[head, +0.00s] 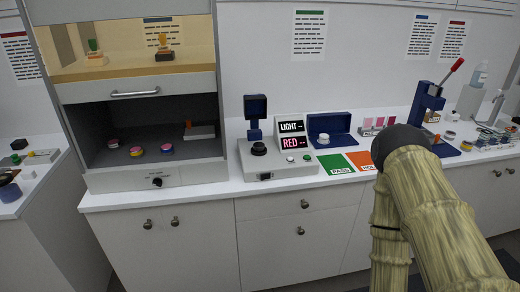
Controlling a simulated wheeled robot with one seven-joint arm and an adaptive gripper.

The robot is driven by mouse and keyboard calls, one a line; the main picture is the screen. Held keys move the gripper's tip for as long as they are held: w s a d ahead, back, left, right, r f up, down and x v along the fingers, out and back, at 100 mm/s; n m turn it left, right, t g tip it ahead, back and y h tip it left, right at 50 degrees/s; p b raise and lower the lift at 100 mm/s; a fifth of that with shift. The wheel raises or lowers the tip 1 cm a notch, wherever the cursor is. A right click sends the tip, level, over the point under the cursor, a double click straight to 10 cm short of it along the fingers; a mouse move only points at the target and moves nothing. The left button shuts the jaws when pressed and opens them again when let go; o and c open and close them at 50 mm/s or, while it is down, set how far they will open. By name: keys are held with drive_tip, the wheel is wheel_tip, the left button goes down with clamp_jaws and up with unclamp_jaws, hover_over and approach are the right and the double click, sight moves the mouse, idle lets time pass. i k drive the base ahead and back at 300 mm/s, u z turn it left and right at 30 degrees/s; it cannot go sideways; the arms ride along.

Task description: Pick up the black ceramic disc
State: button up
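A small round black piece (259,148) sits on the stage of the grey measuring instrument (280,172), below its dark blue head (256,106). It looks like the black ceramic disc, but it is too small to tell whether it is a loose disc or part of the instrument. A white round piece (323,139) is at the open blue case (330,124) to the right. My gripper is not in view; only my bamboo-patterned arm shows at the right, covering part of the counter.
Display signs read LIGHT and RED (291,134). Green PASS (335,164) and orange (361,161) cards lie right of the instrument. A blue lever press (427,105) stands beyond my arm. The open cabinet (148,125) at left holds several small jars. The counter's front strip is clear.

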sight(258, 147)
drive_tip(key=z, duration=1.45)
drive_tip(key=i, duration=1.95)
drive_tip(key=u, duration=3.1)
